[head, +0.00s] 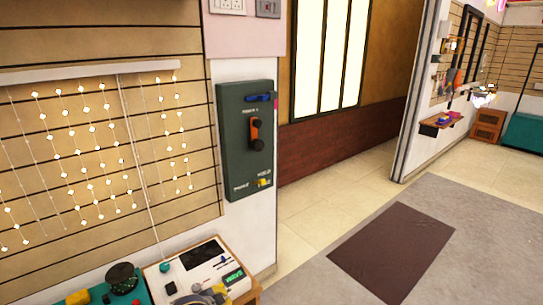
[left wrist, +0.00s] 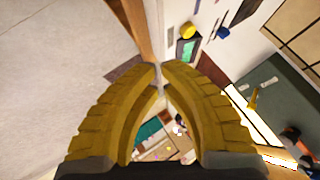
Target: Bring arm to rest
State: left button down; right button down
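The pads bow apart lower down. I cannot tell from the head view whether the gripper touches the device. My right gripper is not in view.
A dark green wall box (head: 235,150) with an orange-red lever (head: 255,130) hangs on the white pillar. Strings of lights (head: 100,150) hang on the slatted wall at left. A brown mat (head: 392,250) lies on open floor at right.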

pick_arm(q)
jog(key=s+a+r+n+g+y, duration=0.15)
jog(key=s+a, duration=0.35)
jog(key=s, duration=0.6)
jog(key=s+a+r+n+y, duration=0.1)
jog(key=s+a+n+y, duration=0.2)
jog(key=s, duration=0.8)
jog(key=s+a+r+y, duration=0.2)
jog(key=s+a, duration=0.4)
jog(key=s, duration=0.5)
jog(key=s+d+f+g+h, duration=0.1)
jog(key=s+d+f, duration=0.15)
jog(key=f, duration=1.35)
jog(key=s+d+f+g+h, duration=0.1)
jog(key=d+f+g+h, duration=0.15)
jog(key=f, duration=1.35)
jog(key=s+f+n+g+h, duration=0.1)
jog(key=s+f+n+g, duration=0.1)
jog(key=s+f, duration=1.7)
jog(key=shift+s+d+f+n, duration=0.35)
jog(key=shift+s+n, duration=0.4)
jog(key=shift+s, duration=0.35)
